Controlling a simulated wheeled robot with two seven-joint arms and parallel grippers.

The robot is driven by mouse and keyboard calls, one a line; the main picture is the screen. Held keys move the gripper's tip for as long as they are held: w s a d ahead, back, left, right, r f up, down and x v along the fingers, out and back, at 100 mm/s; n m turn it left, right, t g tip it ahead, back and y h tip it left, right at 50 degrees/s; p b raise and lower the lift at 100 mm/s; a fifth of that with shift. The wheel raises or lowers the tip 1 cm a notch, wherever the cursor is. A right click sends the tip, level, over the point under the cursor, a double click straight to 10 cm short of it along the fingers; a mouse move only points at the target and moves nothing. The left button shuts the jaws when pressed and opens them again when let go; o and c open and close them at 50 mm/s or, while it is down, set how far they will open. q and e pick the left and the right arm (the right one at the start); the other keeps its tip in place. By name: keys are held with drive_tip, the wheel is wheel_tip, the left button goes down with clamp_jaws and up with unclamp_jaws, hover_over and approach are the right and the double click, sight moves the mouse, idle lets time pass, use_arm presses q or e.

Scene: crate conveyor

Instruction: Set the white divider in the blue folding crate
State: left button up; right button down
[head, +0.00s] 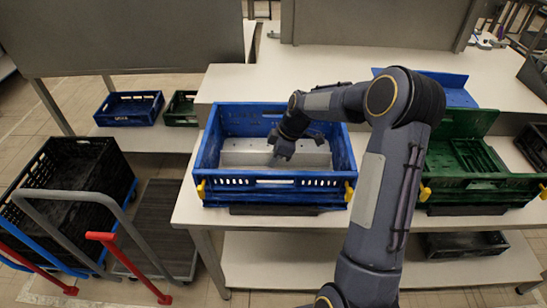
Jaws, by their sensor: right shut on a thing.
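The blue folding crate (207,156) stands open on the white bench, with yellow latches at its front corners. The white divider (240,146) shows as a pale panel across the inside of the crate, below the rim of the back wall. My right gripper (283,154) reaches down into the crate from above and is shut on the divider near its middle. The gripper and wrist hide part of the divider, and I cannot tell whether its lower edge touches the crate floor. My left gripper is not in view.
A green folding crate (484,183) stands to the right on the same bench. Another blue crate part (447,88) lies behind my right arm. A cart with a black crate (32,178) and red-handled bars stands at the left. Small crates (130,108) sit on a lower shelf.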

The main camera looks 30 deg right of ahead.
drive_tip(key=shift+f, duration=0.2)
drive_tip(key=c, duration=1.6)
unclamp_jaws()
drive_tip(key=shift+r, duration=0.2)
